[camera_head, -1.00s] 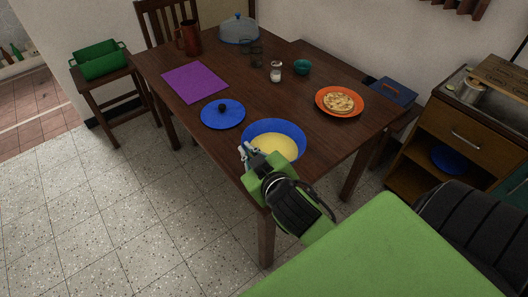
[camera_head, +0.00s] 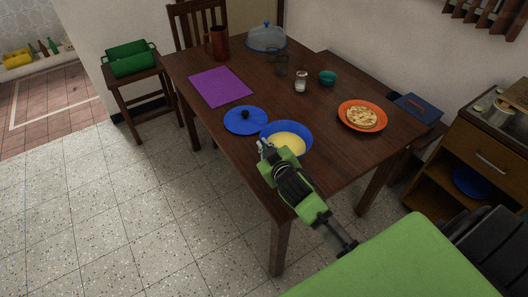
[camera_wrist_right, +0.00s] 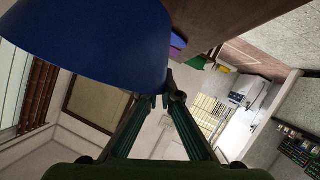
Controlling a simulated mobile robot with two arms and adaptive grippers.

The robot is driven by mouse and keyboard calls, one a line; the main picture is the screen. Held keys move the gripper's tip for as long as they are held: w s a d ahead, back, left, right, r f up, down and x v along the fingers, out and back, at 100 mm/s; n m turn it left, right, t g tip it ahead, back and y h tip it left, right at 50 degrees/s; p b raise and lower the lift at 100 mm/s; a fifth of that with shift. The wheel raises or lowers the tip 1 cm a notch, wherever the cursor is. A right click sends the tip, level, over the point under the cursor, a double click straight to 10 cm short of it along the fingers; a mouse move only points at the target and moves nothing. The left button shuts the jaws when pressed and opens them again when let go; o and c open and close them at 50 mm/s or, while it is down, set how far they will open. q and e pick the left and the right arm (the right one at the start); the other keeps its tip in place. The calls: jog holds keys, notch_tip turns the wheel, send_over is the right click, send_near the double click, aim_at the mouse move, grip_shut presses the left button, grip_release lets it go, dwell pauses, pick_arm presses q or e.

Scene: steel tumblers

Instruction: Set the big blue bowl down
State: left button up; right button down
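The big blue bowl (camera_head: 308,142), with pale yellow contents, is at the near corner of the wooden table, in front of the blue lid. I cannot tell whether its base touches the tabletop. My right gripper (camera_head: 264,147) is at the bowl's left rim, its green arm coming from the lower right. In the right wrist view the bowl's outer wall (camera_wrist_right: 90,35) fills the upper left, and the nearly closed fingertips (camera_wrist_right: 166,98) meet its edge, shut on the rim. The exact contact is partly hidden. My left gripper is not in view.
On the table (camera_head: 325,172), the blue lid (camera_head: 260,124) lies just behind the bowl and an orange plate with food (camera_head: 345,123) lies to the right. A purple mat (camera_head: 219,86), a glass (camera_head: 301,84) and a teal cup (camera_head: 327,77) stand farther back.

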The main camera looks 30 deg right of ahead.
jog(key=shift+w+d+f, duration=0.2)
jog(key=shift+w+f, duration=0.15)
jog(key=shift+w, duration=0.05)
jog(key=shift+w+f, duration=0.15)
jog(key=shift+f, duration=1.55)
jog(key=c, duration=2.7)
grip_release()
jog(key=shift+f, duration=0.2)
jog(key=o, duration=0.4)
jog(key=shift+r, duration=0.15)
